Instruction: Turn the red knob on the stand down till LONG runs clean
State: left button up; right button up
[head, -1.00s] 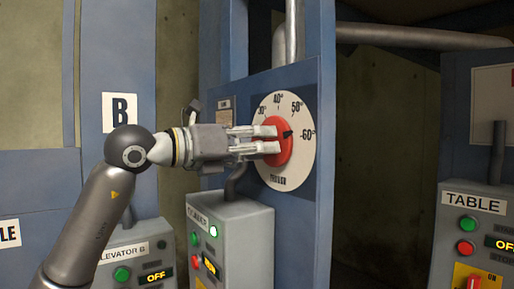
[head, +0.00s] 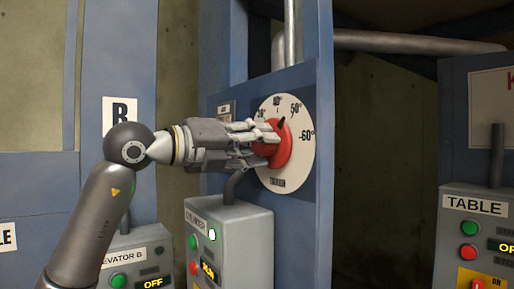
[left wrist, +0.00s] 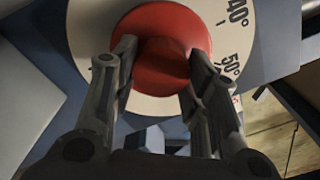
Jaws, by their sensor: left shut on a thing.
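The red knob (head: 283,148) sits at the middle of a round cream dial (head: 303,160) on the blue stand (head: 324,200). The dial has degree marks, with 40°, 50° and 60° readable. The knob's dark pointer aims up and slightly right, between 40° and 50°. My left gripper (head: 265,142) reaches in from the left, its fingers shut on the knob's sides. In the left wrist view the red knob (left wrist: 165,65) lies between the two fingers, with the 40° and 50° marks to its right. No LONG label is readable. My right gripper is not in view.
A grey control box (head: 240,225) with a lit green light stands below the dial. The ELEVATOR B box (head: 133,250) is at lower left and the TABLE box (head: 475,235) at right, both reading OFF. A dark gap lies right of the stand.

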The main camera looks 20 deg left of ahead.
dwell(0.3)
pick_arm(q)
jog(key=o, duration=1)
jog(key=shift+s+a, duration=0.1)
jog(key=shift+a, duration=0.05)
jog(key=v, duration=1.1)
jog(key=shift+s+a, duration=0.25)
jog(key=shift+s, duration=0.05)
